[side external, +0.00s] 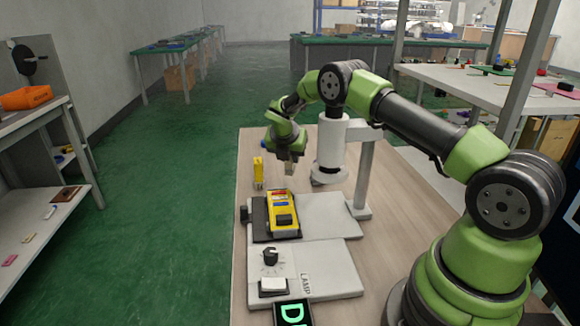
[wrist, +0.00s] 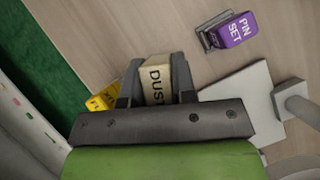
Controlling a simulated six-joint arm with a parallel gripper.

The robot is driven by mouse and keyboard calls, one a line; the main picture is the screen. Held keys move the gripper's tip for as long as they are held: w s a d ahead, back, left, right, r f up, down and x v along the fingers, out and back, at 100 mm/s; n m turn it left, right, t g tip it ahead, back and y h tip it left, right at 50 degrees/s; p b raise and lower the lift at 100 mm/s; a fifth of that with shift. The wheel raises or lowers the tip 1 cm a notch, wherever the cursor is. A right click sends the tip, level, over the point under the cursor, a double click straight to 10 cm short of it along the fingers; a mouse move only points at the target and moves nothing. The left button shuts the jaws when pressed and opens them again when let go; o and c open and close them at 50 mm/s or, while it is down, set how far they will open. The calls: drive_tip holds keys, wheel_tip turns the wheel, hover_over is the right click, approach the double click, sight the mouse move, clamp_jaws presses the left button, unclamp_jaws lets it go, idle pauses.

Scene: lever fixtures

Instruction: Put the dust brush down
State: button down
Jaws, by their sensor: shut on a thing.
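The dust brush (wrist: 154,84) is a cream-coloured block lettered "DUST" in the wrist view. My gripper (wrist: 155,85) is shut on it, with one dark finger on each side. In the side external view my gripper (side external: 290,165) hangs over the far part of the wooden table, with the pale brush (side external: 289,168) small below it. The brush's lower end is hard to make out, and I cannot tell whether it touches the table (side external: 249,145).
A yellow block (side external: 258,170) stands close by on the left. A purple "PIN SET" block (wrist: 233,30) lies beyond the brush. A white stand (side external: 332,145) is to the right; a yellow device (side external: 283,212) and a knob panel (side external: 300,270) are nearer.

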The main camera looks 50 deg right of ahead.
sight(290, 165)
drive_tip(key=shift+f, duration=1.6)
drive_tip(key=shift+f, duration=0.15)
drive_tip(key=c, duration=0.9)
unclamp_jaws()
drive_tip(key=shift+c, duration=0.2)
